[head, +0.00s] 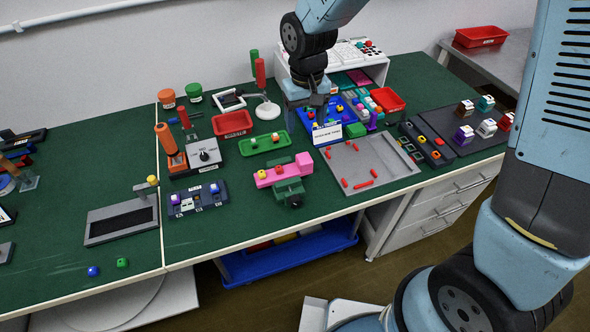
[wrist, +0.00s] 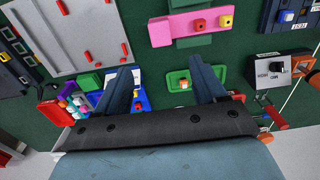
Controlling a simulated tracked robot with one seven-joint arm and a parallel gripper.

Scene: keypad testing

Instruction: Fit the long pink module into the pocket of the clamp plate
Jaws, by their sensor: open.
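The long pink module (head: 284,171) lies across the green clamp plate (head: 289,193), with a raised block at its right end in the head view. The wrist view shows the pink module (wrist: 180,27) with a red and a yellow button, and green clamp parts (wrist: 194,42) along both long sides. The pocket is covered by the module, and I cannot tell how deep it sits. My gripper (head: 308,108) is open and empty behind the module, above the blue tray area. In the wrist view its fingers (wrist: 160,70) are spread apart, clear of the module.
A green tray (head: 264,144) and a red tray (head: 232,123) stand behind and left of the clamp. A grey panel (head: 390,160) with loose red pegs lies to its right. The green bench between the keypad and clamp is clear.

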